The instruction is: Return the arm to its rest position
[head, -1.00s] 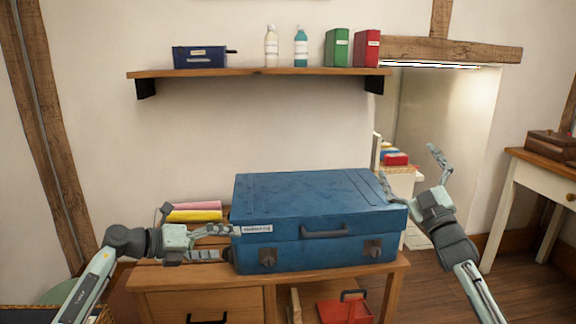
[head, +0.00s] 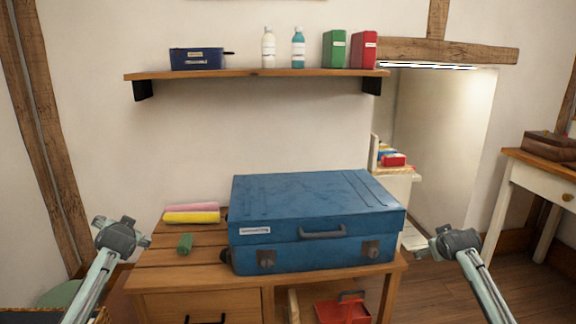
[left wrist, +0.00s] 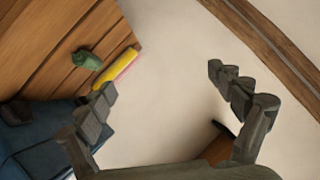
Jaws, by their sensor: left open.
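My left arm stands at the left in the head view, its gripper (head: 120,236) foreshortened and apart from the furniture. In the left wrist view the left gripper (left wrist: 161,80) is open, with nothing between its fingers. My right arm stands at the right, its gripper (head: 440,245) to the right of the blue suitcase; its fingers are too foreshortened to read. The closed blue suitcase (head: 310,205) lies on the wooden cabinet (head: 165,258); part of it also shows in the left wrist view (left wrist: 35,140).
A small green object (head: 185,244) and yellow and pink rolls (head: 192,217) lie on the cabinet's left side. A wall shelf (head: 250,75) with bottles, a dark box and binders hangs above. A red case (head: 343,310) sits below. A white desk (head: 540,180) stands at right.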

